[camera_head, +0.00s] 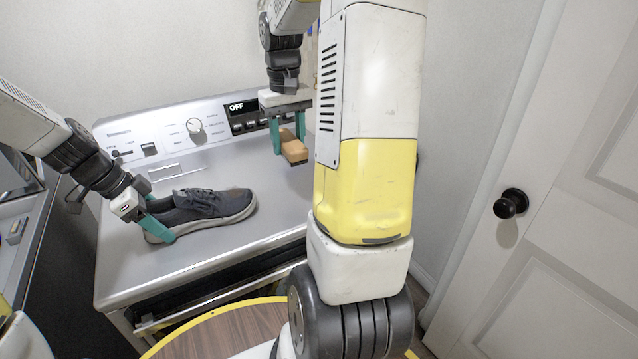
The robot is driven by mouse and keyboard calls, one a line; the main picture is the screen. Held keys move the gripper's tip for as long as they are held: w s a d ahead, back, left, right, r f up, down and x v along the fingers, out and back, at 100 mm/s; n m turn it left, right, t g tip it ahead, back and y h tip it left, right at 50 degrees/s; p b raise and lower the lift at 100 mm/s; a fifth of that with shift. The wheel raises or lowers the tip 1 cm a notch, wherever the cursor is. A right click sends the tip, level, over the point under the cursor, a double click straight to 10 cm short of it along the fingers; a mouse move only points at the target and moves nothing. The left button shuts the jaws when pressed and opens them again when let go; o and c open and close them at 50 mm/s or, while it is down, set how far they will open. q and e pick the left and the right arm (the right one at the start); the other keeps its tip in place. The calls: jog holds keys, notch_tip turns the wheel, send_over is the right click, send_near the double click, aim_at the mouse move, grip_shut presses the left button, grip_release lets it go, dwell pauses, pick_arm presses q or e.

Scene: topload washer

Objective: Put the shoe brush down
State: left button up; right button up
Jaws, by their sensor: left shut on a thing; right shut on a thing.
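The shoe brush (294,150) is a small block with a tan-brown body. My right gripper (288,136) is shut on it and holds it over the right back part of the washer top, near the control panel. I cannot tell whether the brush touches the surface. A dark grey shoe (205,207) with a pale sole lies on the washer top (130,262), its toe to the right. My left gripper (155,219) is shut on the heel end of the shoe. My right arm hides part of the washer's right side.
The washer's control panel (220,122), with a knob and a display reading OFF, rises along the back. The washer top is bare in front of the shoe and between shoe and brush. A white door (580,220) with a black knob (510,204) stands at right.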

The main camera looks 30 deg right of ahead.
jog(key=d+f, duration=0.2)
jog(key=d, duration=0.6)
jog(key=f, duration=0.5)
jog(key=shift+s+d, duration=0.2)
jog(key=shift+s, duration=0.2)
jog(key=shift+f, duration=2.1)
jog(key=shift+f, duration=0.15)
jog(key=o, duration=1.3)
notch_tip(320, 180, up, 12)
jog(key=shift+w+r, duration=0.15)
jog(key=shift+r, duration=0.05)
jog(key=shift+o, duration=0.3)
